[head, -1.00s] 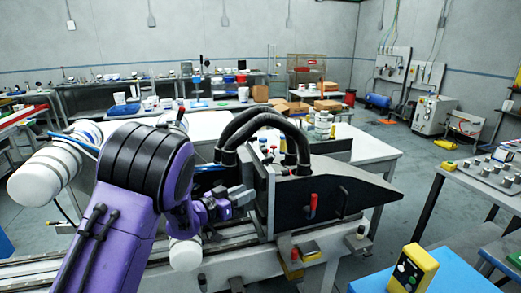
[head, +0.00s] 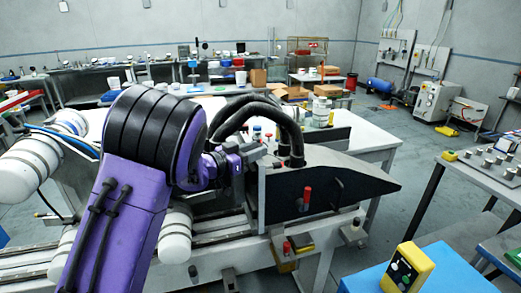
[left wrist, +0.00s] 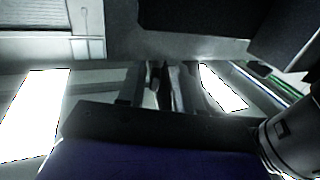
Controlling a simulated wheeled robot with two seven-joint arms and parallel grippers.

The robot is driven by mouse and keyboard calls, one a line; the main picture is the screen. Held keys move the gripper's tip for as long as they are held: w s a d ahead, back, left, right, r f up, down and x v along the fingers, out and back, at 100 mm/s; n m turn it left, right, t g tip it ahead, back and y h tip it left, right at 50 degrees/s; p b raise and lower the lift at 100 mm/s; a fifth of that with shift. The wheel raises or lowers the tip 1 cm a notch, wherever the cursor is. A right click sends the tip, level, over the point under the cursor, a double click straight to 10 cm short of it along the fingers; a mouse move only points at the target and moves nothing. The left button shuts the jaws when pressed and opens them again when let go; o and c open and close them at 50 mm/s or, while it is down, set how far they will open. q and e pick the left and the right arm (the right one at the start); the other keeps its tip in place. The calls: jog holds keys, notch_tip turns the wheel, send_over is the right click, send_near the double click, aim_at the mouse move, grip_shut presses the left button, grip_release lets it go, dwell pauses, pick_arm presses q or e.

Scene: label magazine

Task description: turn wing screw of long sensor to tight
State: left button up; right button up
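My left gripper (head: 255,153), on the purple arm, is beside the left end of the black-sided machine (head: 345,187), under its black hoses (head: 235,115). The fingers are small and partly covered in the head view, so whether they are open or shut is unclear. In the left wrist view a dark blue body fills the bottom, with narrow dark upright parts (left wrist: 165,85) in the middle; I cannot tell whether these are fingers or machine parts. Neither the long sensor nor its wing screw can be picked out. My right gripper is not in view.
A red handle (head: 306,198) stands on the machine's side. A rail (head: 215,250) runs below the gripper. A yellow button box (head: 410,270) stands on a blue surface at front right. A white table (head: 370,140) with jars is behind. Open floor lies to the right.

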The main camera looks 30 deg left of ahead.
pick_arm(q)
jog(key=shift+w+d, duration=0.1)
jog(key=shift+d, duration=0.15)
jog(key=shift+c, duration=0.6)
jog(key=shift+w+d, duration=0.1)
jog(key=shift+d, duration=0.1)
grip_shut()
